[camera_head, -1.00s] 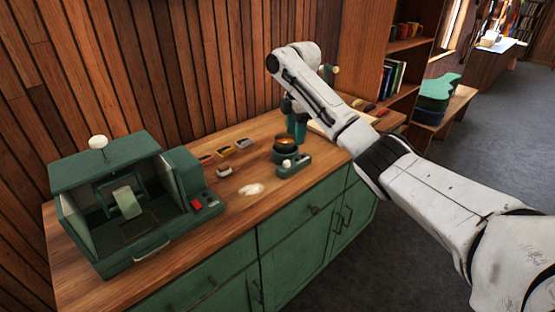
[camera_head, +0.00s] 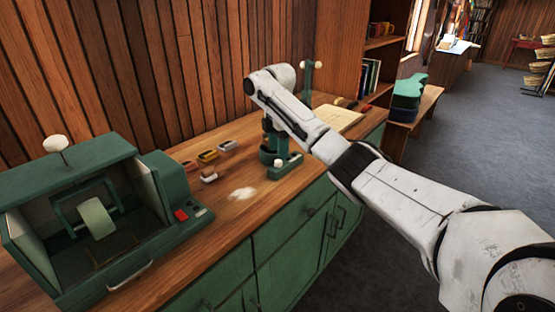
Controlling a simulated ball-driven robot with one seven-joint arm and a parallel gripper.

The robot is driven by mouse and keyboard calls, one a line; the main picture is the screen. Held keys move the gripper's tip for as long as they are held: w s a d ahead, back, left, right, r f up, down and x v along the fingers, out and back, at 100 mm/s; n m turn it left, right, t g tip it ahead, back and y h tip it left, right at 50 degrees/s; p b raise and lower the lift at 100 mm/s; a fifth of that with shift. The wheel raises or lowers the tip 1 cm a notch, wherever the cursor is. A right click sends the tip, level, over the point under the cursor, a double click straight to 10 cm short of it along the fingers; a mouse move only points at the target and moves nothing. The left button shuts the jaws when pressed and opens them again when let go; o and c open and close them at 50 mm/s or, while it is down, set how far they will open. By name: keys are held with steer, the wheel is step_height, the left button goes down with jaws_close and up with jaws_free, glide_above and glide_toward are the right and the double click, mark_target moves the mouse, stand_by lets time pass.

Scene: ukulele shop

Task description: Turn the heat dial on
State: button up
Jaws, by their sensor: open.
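A small green heater unit (camera_head: 287,172) stands on the wooden counter near its front edge. It has a round pot (camera_head: 266,157) and a low front base with a pale knob (camera_head: 278,163), which looks like the heat dial. My gripper (camera_head: 275,143), dark green, hangs down from my white arm's wrist, right over or just behind the pot. It covers much of the pot. It is open, with nothing seen in it. Its fingertips are small and hard to make out, and I cannot tell whether they touch anything. The dial's marking is too small to read.
A green open-fronted box (camera_head: 100,160) with a red switch (camera_head: 181,215) stands at the left. Small coloured blocks (camera_head: 207,155) and a pale powder patch (camera_head: 242,193) lie between it and the heater. A post with a pale ball (camera_head: 307,65) stands behind my arm.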

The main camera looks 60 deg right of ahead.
mark_target(278, 163)
steer(key=shift+f, duration=1.95)
steer(key=shift+c, duration=0.2)
jaws_close()
